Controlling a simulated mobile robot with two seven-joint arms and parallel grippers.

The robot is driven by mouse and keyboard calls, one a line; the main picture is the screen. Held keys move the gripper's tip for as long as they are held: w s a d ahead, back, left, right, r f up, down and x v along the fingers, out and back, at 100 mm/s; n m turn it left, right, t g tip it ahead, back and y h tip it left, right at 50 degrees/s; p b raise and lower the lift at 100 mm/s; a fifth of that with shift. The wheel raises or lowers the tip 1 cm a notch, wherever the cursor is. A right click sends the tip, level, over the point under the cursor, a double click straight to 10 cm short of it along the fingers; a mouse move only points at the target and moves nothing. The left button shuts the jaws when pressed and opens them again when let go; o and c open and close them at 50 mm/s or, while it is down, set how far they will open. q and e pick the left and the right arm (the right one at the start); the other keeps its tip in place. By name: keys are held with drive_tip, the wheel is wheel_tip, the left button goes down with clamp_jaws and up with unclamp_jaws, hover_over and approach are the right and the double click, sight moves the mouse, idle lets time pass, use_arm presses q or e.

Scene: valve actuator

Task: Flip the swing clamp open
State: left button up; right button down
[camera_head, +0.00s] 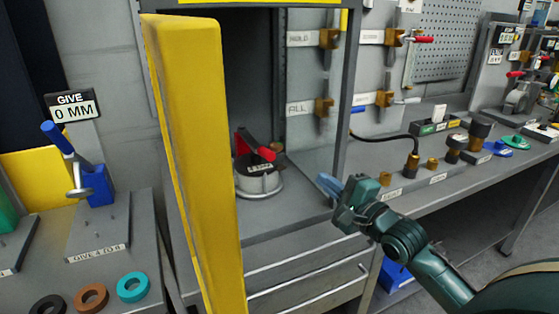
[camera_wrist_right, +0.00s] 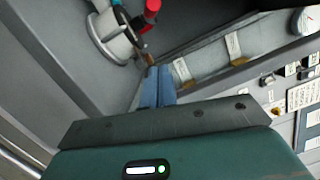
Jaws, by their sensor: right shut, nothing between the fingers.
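A clamp (camera_head: 258,178) with a red lever (camera_head: 266,153) and a dark arm sits on a round silver base inside the open cabinet bay. It also shows at the top of the right wrist view (camera_wrist_right: 118,42), partly cut off by the frame edge. My right gripper (camera_head: 326,186) is at the front right edge of the bay, to the right of the clamp and apart from it. Its blue fingers (camera_wrist_right: 157,86) are together and empty. My left gripper is not in view.
A tall yellow panel (camera_head: 190,150) stands left of the bay. A blue-handled clamp (camera_head: 85,175) stands on the left bench. The right bench holds a row of knobs and fittings (camera_head: 412,165). The bay floor between gripper and clamp looks clear.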

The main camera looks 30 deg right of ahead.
use_arm(q)
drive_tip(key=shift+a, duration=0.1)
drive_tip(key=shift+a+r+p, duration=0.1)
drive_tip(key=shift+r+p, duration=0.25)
drive_tip(key=shift+p, duration=0.4)
use_arm(e)
drive_tip(key=w+a+r, duration=0.1)
drive_tip(key=w+a, duration=0.4)
drive_tip(key=w, duration=0.5)
drive_tip(key=shift+w+r, duration=0.2)
drive_tip(key=shift+r, duration=0.05)
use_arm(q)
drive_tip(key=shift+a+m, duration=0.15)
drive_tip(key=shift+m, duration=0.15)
use_arm(e)
drive_tip(key=shift+a, duration=0.2)
